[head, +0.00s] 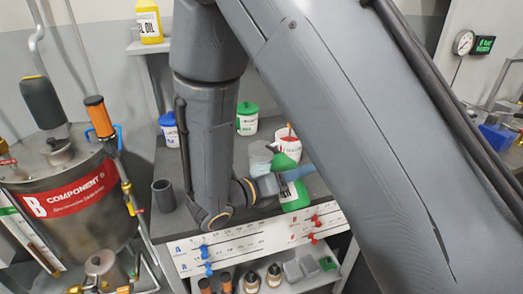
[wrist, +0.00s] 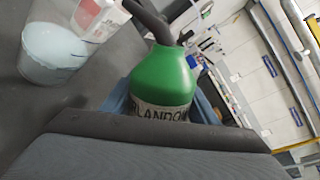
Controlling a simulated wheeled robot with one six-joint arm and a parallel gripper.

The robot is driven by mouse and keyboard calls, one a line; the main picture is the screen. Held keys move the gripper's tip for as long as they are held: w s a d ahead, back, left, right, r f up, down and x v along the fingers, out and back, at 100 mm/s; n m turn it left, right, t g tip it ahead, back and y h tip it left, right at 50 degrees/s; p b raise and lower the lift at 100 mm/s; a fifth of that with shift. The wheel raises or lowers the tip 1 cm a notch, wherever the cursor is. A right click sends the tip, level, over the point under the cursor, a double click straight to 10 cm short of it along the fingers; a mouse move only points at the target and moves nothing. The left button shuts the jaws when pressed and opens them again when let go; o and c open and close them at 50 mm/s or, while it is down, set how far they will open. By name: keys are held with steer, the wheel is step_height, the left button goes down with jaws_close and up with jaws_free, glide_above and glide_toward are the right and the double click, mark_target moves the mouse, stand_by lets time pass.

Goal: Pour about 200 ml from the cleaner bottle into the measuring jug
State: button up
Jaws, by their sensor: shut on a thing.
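The green cleaner bottle (head: 294,197) is in my gripper (head: 283,183), whose blue fingers close around its body in the head view. It looks roughly upright, with a slight lean. In the wrist view the green bottle (wrist: 163,78) shows its shoulder, a dark neck or spout and part of a white label; the gripper body hides its lower part. A translucent pale jug (head: 260,160), seemingly the measuring jug, stands just left of the bottle. In the wrist view the jug (wrist: 52,52) looks pale blue-white; I cannot read its level. The bottle and jug look apart there.
A white-and-red container (head: 288,146) stands behind the bottle. A green-lidded tub (head: 247,124), a blue-lidded tub (head: 169,134) and a dark cup (head: 163,196) share the grey bench. A steel tank (head: 80,225) stands left. My arm hides much of the right side.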

steer(key=shift+m, duration=0.4)
steer(key=shift+f+m+t+b, duration=0.25)
steer(key=shift+m+t+b, duration=0.05)
steer(key=shift+b, duration=0.25)
steer(key=shift+s+d+f+m+b, duration=0.15)
steer(key=shift+f+m+b, duration=0.25)
steer(key=shift+f+b, duration=0.4)
steer(key=shift+s+m+b, duration=0.15)
steer(key=shift+m+b, duration=0.15)
steer(key=shift+s+d+m+t+b, duration=0.15)
steer(key=shift+s+m+t+b, duration=0.1)
steer(key=shift+m+t+b, duration=0.4)
steer(key=shift+s+d+m+h+b, duration=0.15)
steer(key=shift+m+h+b, duration=0.25)
steer(key=shift+m+b, duration=1.1)
steer(key=shift+s+m, duration=0.15)
steer(key=shift+m, duration=0.2)
